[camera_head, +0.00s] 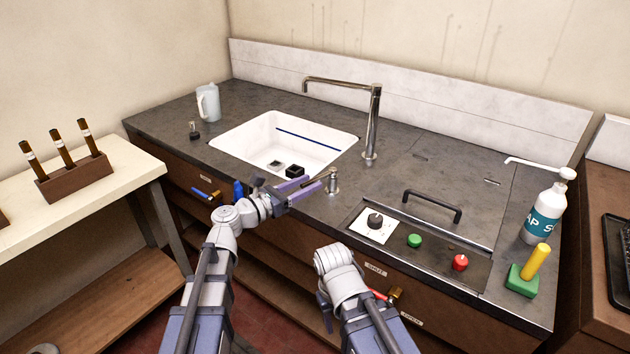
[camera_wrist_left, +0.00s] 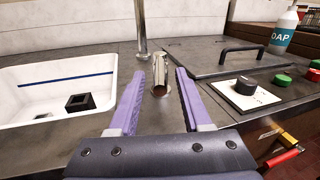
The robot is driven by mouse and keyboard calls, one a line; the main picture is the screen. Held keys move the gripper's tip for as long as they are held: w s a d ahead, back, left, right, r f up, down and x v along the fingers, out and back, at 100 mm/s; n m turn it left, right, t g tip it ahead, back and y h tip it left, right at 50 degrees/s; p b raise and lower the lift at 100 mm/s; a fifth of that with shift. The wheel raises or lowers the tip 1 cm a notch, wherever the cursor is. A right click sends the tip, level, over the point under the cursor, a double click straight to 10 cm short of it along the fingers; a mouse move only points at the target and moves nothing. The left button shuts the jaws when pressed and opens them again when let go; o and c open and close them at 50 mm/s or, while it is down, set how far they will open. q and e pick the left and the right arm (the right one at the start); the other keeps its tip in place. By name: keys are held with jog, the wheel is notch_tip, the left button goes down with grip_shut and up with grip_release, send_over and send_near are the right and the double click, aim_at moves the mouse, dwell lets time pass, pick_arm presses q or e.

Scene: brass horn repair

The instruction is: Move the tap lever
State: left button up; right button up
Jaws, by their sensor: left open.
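The tap lever (camera_head: 320,179) is a short metal bar on a small round base (camera_head: 333,187) on the counter, right of the sink and in front of the tap. It points left toward my left gripper (camera_head: 305,186). In the left wrist view the lever (camera_wrist_left: 160,72) stands between the two purple fingers of my left gripper (camera_wrist_left: 159,78), with gaps on both sides. The left gripper is open and empty. The tall tap spout (camera_head: 372,125) rises behind and arches over the sink. My right arm is folded at the counter's front edge; its fingers do not show.
The white sink (camera_head: 240,137) holds dark blocks. Right of the lever are a black knob (camera_head: 375,220), a green button (camera_head: 414,240), a red button (camera_head: 460,262) and a black handle (camera_head: 432,203). A soap bottle (camera_head: 545,212) and a jug (camera_head: 208,102) stand farther off.

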aim_at(317, 179)
pick_arm(q)
jog(key=shift+x, duration=1.5)
grip_shut()
dwell(0.4)
